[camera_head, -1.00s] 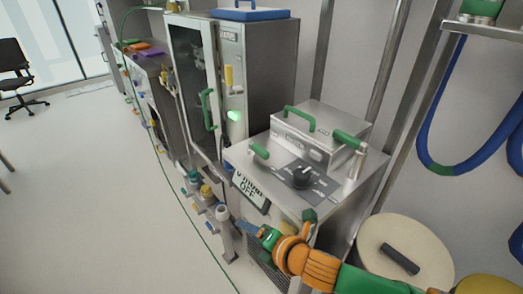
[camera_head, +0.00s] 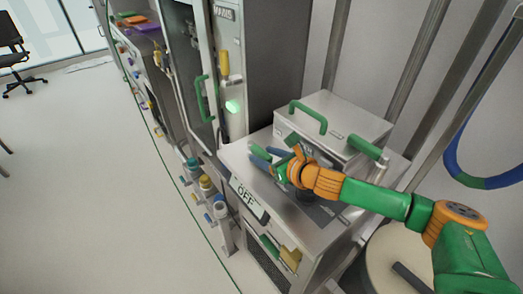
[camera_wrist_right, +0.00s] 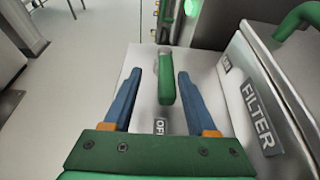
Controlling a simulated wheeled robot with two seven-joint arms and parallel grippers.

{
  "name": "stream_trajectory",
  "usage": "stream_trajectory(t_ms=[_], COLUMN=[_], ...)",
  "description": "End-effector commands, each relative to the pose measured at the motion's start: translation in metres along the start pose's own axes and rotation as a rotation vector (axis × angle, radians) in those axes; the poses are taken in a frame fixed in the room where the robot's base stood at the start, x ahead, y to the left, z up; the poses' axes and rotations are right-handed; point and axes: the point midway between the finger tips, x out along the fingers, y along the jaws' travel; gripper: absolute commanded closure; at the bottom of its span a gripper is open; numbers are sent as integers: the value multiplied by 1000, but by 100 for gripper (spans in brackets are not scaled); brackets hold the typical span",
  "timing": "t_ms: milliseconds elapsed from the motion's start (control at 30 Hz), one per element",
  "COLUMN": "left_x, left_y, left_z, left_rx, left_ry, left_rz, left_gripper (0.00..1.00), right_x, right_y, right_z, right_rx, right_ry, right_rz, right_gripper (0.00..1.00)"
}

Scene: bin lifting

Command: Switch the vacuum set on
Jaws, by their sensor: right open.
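In the wrist view the right gripper (camera_wrist_right: 161,75) has one finger on each side of the lever, with gaps visible. My arm mostly covers the black dial. My left gripper is out of view.
A steel box marked FILTER (camera_wrist_right: 256,115) with a green handle (camera_head: 308,117) stands close right of the gripper. A tall glass-door cabinet (camera_head: 228,65) stands behind. A round cream drum (camera_head: 385,265) is at the lower right.

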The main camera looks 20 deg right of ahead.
Motion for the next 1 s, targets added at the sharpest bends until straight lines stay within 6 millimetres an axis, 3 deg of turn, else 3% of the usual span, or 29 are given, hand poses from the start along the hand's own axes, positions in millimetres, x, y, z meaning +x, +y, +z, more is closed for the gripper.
stream_trajectory(t_ms=[200, 467, 667, 700, 1000], left_x=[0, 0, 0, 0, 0], left_y=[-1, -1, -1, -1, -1], left_z=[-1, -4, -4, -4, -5], left_rx=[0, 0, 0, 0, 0], left_ry=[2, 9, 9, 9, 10], left_rz=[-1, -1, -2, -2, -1], left_gripper=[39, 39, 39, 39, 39], right_x=[20, 21, 21, 21, 21], right_y=[0, 0, 0, 0, 0], right_z=[0, 0, 0, 0, -1], right_rx=[2, 1, 2, 2, 2], right_ry=[0, 0, 1, 1, 1], right_rz=[0, 0, 0, 0, 0], right_gripper=[43, 43, 96, 100, 100])
